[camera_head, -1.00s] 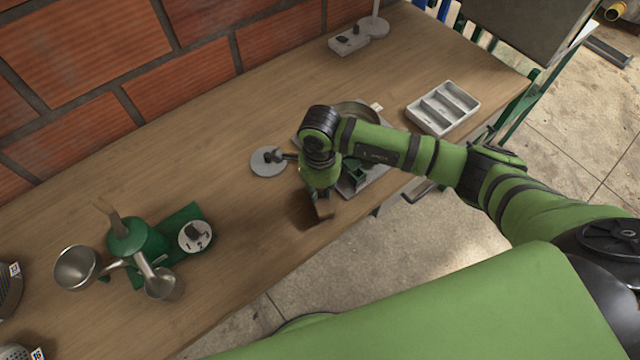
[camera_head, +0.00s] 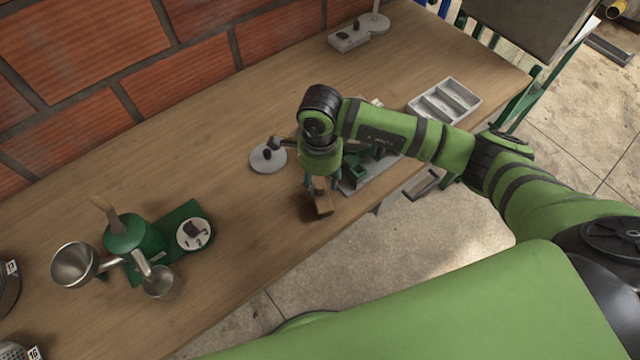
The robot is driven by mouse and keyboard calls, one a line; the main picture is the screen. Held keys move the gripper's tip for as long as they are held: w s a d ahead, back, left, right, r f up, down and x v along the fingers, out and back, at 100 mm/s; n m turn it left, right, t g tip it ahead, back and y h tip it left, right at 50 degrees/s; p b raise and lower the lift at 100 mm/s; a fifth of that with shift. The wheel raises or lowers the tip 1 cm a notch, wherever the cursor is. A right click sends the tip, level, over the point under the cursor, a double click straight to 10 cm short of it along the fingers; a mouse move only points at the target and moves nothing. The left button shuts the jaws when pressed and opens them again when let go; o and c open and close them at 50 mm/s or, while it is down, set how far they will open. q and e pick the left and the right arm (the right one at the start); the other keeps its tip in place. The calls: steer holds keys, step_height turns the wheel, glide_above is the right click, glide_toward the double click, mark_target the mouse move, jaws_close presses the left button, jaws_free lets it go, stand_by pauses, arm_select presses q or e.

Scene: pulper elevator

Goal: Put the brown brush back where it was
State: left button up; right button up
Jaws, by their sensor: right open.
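The brown brush (camera_head: 322,204) is a small brown block near the front edge of the wooden table, just left of the grey tray. My right gripper (camera_head: 319,188) points down right over it, with its green fingers apart, one on each side of the brush's upper part. The gripper is open. Whether a finger still touches the brush cannot be told. The wrist hides part of the brush's top. My left gripper is not in view.
Right of the gripper is a grey tray (camera_head: 366,182) with a green device. A grey round base (camera_head: 268,158) stands close left. A white divided tray (camera_head: 444,102) is farther right. A green grinder (camera_head: 135,236) stands at left. The table between is clear.

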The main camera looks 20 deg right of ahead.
mark_target(320, 186)
step_height(320, 186, up, 9)
steer(key=b, duration=0.2)
